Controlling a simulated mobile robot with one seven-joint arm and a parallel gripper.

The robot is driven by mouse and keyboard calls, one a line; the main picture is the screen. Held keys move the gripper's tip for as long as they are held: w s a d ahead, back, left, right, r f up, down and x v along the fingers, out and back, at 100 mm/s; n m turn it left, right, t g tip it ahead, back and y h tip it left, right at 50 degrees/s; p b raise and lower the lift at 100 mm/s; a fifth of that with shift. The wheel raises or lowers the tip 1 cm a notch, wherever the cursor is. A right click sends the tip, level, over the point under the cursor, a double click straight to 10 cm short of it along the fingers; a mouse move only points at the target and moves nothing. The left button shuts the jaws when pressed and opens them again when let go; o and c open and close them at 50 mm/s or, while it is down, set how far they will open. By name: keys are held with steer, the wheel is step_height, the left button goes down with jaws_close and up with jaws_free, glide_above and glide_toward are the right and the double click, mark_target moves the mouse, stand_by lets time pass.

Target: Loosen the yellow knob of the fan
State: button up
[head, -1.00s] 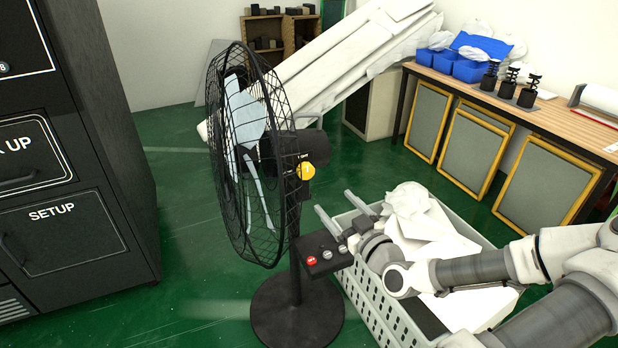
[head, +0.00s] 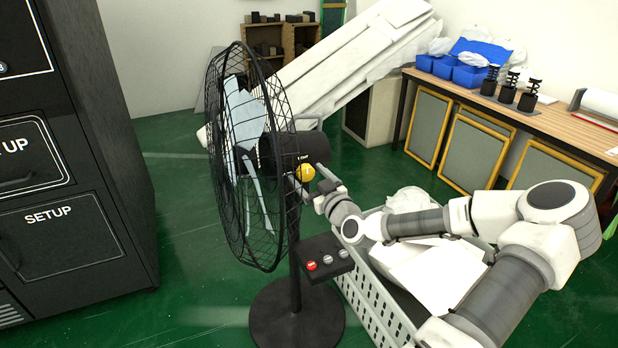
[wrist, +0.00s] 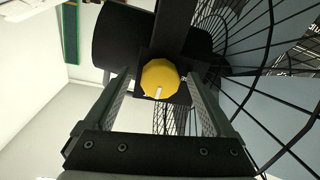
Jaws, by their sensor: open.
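The black fan (head: 238,150) stands upright on a round base, its wire cage facing left. Its yellow knob (head: 305,172) sits on the side of the neck, below the motor housing. In the wrist view the yellow knob (wrist: 160,79) shows face-on with a pale mark near its lower edge. My gripper (head: 308,180) is at the knob, coming from the right. In the wrist view my gripper (wrist: 158,90) is open, with one finger on each side of the knob and visible gaps between. Contact with the knob cannot be seen.
The fan's control box (head: 323,258) with a red button is just below my gripper. A white crate (head: 385,300) with white items stands right of the fan. The wire cage (wrist: 275,80) is close to the right finger. A black cabinet (head: 75,190) stands left.

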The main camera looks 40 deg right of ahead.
steer(key=c, duration=1.4)
steer(key=shift+n, duration=0.3)
steer(key=shift+r+n+g+h+b, duration=0.2)
steer(key=shift+n+b, duration=2.1)
steer(key=shift+n, duration=1.85)
steer(key=shift+r+n+g+h+b, duration=0.1)
steer(key=shift+n+g+h+b, duration=0.2)
steer(key=shift+n+b, duration=2.95)
steer(key=shift+d+n+p, duration=0.1)
steer(key=shift+n+p, duration=0.85)
steer(key=shift+n, duration=0.05)
steer(key=o, duration=1.4)
steer(key=shift+f, duration=0.1)
